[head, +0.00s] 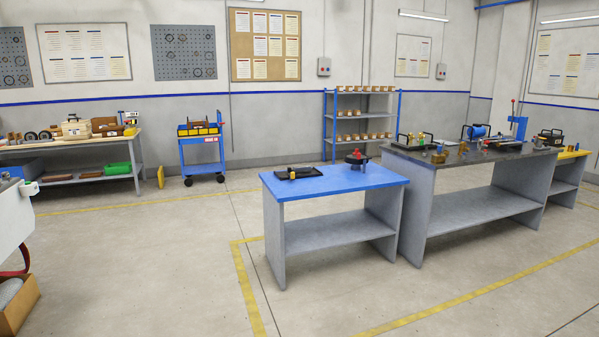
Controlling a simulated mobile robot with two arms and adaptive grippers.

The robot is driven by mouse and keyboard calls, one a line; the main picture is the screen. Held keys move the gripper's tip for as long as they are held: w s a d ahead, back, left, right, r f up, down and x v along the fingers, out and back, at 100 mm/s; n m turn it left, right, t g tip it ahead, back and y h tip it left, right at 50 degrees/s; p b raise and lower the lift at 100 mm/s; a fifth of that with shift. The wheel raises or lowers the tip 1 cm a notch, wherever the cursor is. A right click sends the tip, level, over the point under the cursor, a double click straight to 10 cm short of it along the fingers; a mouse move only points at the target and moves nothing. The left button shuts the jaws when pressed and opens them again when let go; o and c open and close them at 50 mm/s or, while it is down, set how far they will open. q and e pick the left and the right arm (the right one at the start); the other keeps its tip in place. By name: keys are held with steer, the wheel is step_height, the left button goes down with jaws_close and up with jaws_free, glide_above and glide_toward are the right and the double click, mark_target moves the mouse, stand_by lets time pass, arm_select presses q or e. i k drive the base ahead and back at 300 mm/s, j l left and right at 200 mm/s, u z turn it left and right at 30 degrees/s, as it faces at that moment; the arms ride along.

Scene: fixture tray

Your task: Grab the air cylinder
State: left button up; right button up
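Neither of my grippers is in view. No object can be surely told as the air cylinder at this distance. A black tray (298,173) lies on the blue-topped table (335,185) with a small yellowish part (292,174) at its left side. A blue, rounded, cylinder-like item (477,131) stands on the dark workbench (440,158) to the right, among several small brass-coloured and black items too small to identify.
A dark round item with a red top (357,157) stands on the blue table. A blue trolley (202,155), a shelf rack (362,117) and a cluttered bench (70,148) stand farther back. A white unit (12,220) is at the left edge. The floor before the blue table is clear.

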mark_target(303, 168)
steer(key=i+j+u, duration=0.2)
steer(key=i, duration=0.15)
steer(key=i+j+u, duration=0.1)
steer(key=i+u, duration=0.15)
steer(key=i, duration=0.15)
steer(key=i+u, duration=0.3)
steer(key=i, duration=1.7)
steer(key=i+z, duration=0.15)
steer(key=i, duration=0.35)
steer(key=i+j+z, duration=0.1)
steer(key=i, duration=0.4)
steer(key=i+j+z, duration=0.15)
steer(key=i, duration=0.3)
steer(key=i+j+z, duration=0.1)
steer(key=i, duration=0.4)
steer(key=j, duration=0.1)
